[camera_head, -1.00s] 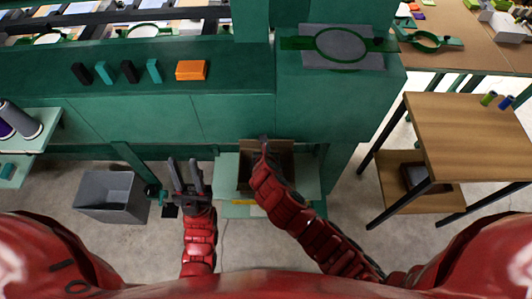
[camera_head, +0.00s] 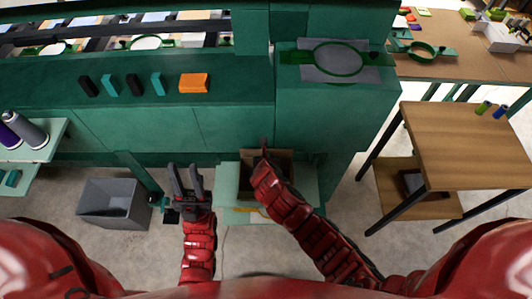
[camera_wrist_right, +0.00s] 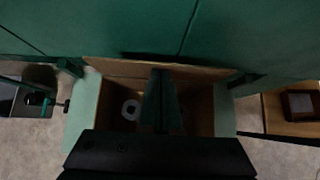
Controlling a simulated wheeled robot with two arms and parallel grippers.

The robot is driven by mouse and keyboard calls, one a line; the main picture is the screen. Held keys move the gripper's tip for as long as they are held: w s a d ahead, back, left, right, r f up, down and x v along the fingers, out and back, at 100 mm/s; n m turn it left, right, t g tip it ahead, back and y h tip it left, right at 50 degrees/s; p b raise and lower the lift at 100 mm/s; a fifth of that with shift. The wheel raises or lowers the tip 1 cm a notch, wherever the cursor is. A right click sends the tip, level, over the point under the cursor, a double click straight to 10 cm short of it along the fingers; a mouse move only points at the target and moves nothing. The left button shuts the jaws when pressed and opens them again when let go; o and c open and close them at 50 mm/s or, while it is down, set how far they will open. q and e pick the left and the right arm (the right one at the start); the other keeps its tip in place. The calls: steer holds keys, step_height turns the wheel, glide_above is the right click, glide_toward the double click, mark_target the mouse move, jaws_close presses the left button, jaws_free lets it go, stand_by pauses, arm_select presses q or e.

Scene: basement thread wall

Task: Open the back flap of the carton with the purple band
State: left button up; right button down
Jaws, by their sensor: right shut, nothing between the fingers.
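The brown carton (camera_head: 284,161) stands on a pale green shelf below the green bench, partly hidden by my right arm. In the right wrist view the carton (camera_wrist_right: 203,112) is open on top, with a white roll (camera_wrist_right: 131,109) inside. Its back flap (camera_wrist_right: 110,68) shows as a cardboard strip along the far edge, tilted up or outward; its exact angle is unclear. No purple band is visible. My right gripper (camera_head: 264,146) is shut and empty over the carton; its fingers (camera_wrist_right: 160,98) reach toward the back flap, contact unclear. My left gripper (camera_head: 186,167) is open and empty, left of the carton.
The green bench front (camera_head: 150,128) rises close behind the carton. The pale green shelf (camera_head: 228,185) extends at both sides of the carton. A grey bin (camera_head: 108,203) stands on the floor at left, and a wooden table (camera_head: 470,135) at right.

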steer(key=shift+w+r+g+p, duration=0.15)
steer(key=shift+w+g+p, duration=0.3)
steer(key=shift+w, duration=0.35)
steer(key=shift+w+r+g+p, duration=0.15)
steer(key=shift+w+g+p, duration=0.25)
steer(key=shift+w, duration=0.4)
steer(key=b+v, duration=0.2)
steer(key=v, duration=1.1)
steer(key=shift+s+b, duration=0.3)
steer(key=shift+s, duration=0.2)
